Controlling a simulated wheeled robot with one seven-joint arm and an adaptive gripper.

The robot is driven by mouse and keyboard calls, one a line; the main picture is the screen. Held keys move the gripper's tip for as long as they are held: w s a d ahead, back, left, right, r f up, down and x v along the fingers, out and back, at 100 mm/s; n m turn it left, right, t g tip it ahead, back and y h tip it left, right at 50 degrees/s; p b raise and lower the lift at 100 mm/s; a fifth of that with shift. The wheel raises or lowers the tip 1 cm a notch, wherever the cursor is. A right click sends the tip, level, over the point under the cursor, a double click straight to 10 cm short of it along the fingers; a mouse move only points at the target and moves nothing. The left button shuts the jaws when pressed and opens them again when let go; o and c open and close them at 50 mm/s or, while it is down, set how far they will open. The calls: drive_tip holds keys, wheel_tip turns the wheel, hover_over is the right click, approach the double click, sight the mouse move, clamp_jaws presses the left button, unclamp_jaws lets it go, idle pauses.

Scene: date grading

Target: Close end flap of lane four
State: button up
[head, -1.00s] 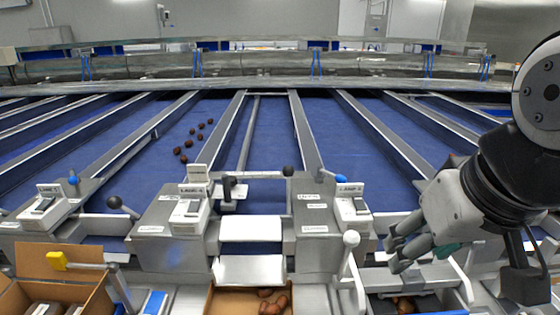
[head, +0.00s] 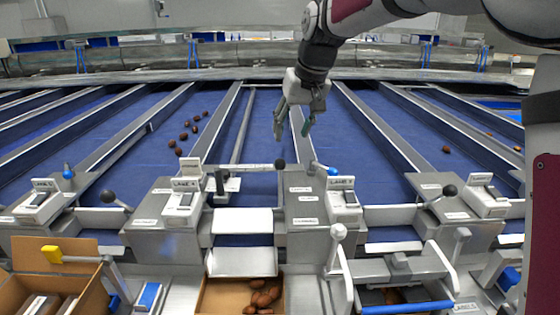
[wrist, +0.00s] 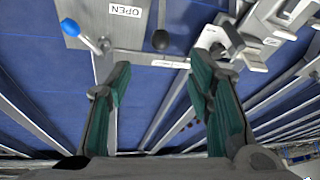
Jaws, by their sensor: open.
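The lane four label (head: 186,184) stands on the grey housing left of the middle lane. At that lane's end, a white flap plate (head: 243,221) lies over a sloping white chute. A black-knobbed lever (head: 280,164) runs on a pale bar across the lane end; its knob also shows in the wrist view (wrist: 161,40). My gripper (head: 292,128) is open and empty, above the divider just beyond this knob, and apart from it. In the wrist view my green-padded fingers (wrist: 157,78) are spread, with the knob ahead between them.
A blue-knobbed lever (head: 330,170) stands close right of the black knob. A white-knobbed handle (head: 338,232) rises nearer. A carton of dates (head: 243,296) sits below the chute. Several dates lie on the blue lane at left (head: 190,134). Metal dividers separate the lanes.

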sight(281, 160)
drive_tip(key=p+x, duration=0.1)
drive_tip(key=x, duration=1.3)
drive_tip(key=shift+w+a, duration=0.1)
drive_tip(key=shift+a, duration=0.05)
drive_tip(key=shift+c, duration=0.2)
clamp_jaws()
